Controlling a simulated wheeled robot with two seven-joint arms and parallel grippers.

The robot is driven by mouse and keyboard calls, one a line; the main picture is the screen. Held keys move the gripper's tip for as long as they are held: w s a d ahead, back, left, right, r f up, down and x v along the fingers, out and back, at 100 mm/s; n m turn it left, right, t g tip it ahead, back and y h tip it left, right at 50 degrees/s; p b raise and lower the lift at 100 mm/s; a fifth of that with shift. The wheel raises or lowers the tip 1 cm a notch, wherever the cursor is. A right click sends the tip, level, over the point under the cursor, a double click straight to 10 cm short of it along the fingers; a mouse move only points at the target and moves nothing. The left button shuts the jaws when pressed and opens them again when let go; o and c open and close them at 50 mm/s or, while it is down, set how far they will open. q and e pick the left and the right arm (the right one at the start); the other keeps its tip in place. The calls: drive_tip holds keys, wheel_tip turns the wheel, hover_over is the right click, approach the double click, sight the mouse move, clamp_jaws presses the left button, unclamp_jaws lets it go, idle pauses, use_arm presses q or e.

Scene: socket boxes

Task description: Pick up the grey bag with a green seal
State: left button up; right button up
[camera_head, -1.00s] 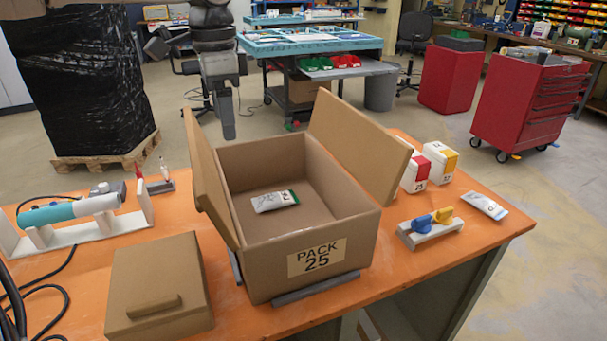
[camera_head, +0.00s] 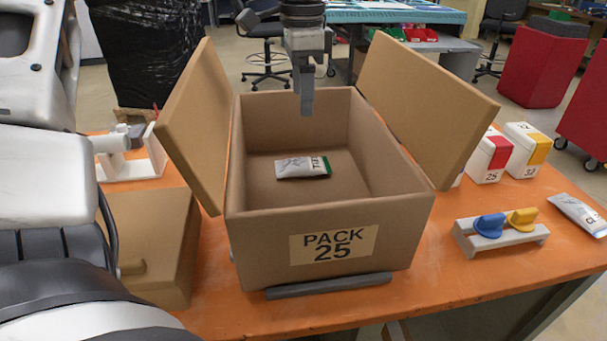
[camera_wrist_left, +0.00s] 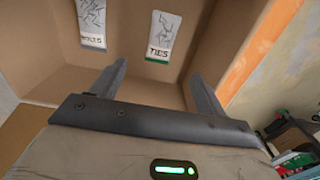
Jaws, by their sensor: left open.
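A grey bag with a green seal (camera_head: 303,167), printed TIES, lies flat on the floor of the open cardboard box (camera_head: 335,225) marked PACK 25. It also shows in the left wrist view (camera_wrist_left: 163,35), with a second grey bag (camera_wrist_left: 91,22) printed BOLTS, whose seal colour is unclear. That second bag is hidden from the head view, likely by the front wall. My left gripper (camera_head: 305,98) points down above the rear of the box, apart from the bag. In the left wrist view its two fingers (camera_wrist_left: 152,85) stand apart with nothing between them. My right gripper is not in view.
The box's side flaps (camera_head: 188,125) and (camera_head: 425,105) stand raised. A closed cardboard box (camera_head: 150,235) is at left. At right are white boxes with coloured labels (camera_head: 522,150), a holder with blue and yellow knobs (camera_head: 505,235) and another grey bag (camera_head: 580,212).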

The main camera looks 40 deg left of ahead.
sight(303, 161)
use_arm(q)
wheel_tip(303, 161, down, 15)
drive_tip(key=shift+w+a+r+b, duration=0.15)
drive_tip(key=shift+r+b, duration=0.05)
drive_tip(key=shift+b, duration=0.4)
drive_tip(key=shift+c, duration=0.3)
drive_tip(key=c, duration=1.1)
drive_tip(key=shift+r, duration=0.15)
